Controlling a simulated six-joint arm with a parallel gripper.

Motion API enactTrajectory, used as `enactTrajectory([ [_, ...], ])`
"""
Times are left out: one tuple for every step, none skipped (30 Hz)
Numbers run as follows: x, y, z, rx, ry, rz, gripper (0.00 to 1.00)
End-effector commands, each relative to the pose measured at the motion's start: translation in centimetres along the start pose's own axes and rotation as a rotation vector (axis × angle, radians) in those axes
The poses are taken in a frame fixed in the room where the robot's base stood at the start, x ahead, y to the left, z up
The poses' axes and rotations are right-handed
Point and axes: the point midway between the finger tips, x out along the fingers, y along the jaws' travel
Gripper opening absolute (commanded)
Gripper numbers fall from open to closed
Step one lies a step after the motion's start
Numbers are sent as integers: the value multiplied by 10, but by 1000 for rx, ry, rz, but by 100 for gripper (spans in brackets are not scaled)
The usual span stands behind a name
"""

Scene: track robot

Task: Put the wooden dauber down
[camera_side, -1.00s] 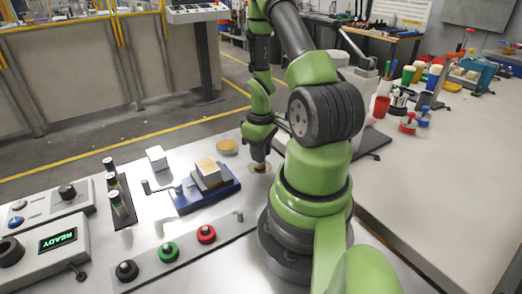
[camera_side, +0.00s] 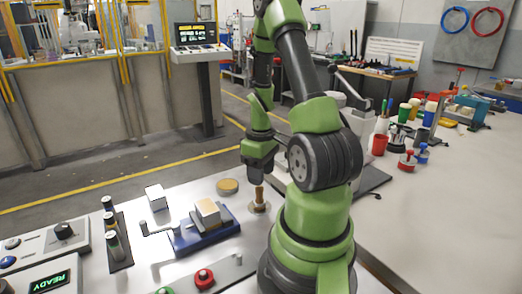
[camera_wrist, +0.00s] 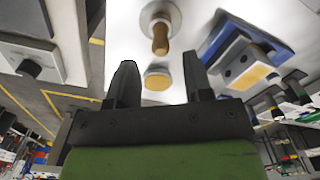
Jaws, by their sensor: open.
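The wooden dauber (camera_side: 259,195) stands upright on a pale round base or holder on the bench; I cannot tell whether the base is part of it. My gripper (camera_side: 258,170) is above the dauber, apart from it, and points down.
A tan round disc (camera_side: 228,186) lies behind and left of the dauber. A blue fixture with a wooden-topped block (camera_side: 208,211) stands to its left. A white block (camera_side: 156,197) and dark-bodied cylinders (camera_side: 111,232) are farther left. A red button (camera_side: 204,278) is in front.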

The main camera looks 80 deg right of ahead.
Motion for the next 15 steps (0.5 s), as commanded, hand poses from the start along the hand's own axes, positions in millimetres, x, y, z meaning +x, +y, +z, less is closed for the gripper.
enactTrajectory([
  [-11, 1, -1, 1, 7, 6, 46],
  [-16, 1, -1, 1, 7, 5, 46],
  [-24, 1, -1, 1, 7, 5, 46],
  [-29, 1, -1, 0, 6, 5, 46],
  [-34, 1, -1, 0, 6, 4, 46],
  [-39, 1, 0, 1, 5, 3, 46],
  [-43, 1, 0, 1, 5, 3, 46],
  [-47, 1, -1, 0, 5, 3, 46],
  [-51, 1, -1, 0, 4, 3, 46],
  [-54, 1, -1, 0, 4, 1, 46],
  [-56, 1, -1, 0, 4, 2, 46],
  [-58, 0, 0, 0, 3, 0, 46],
  [-60, 0, -1, 0, 4, 1, 46],
  [-63, -2, -2, -1, 9, 4, 46],
  [-68, -6, -5, -1, 18, 9, 46],
])
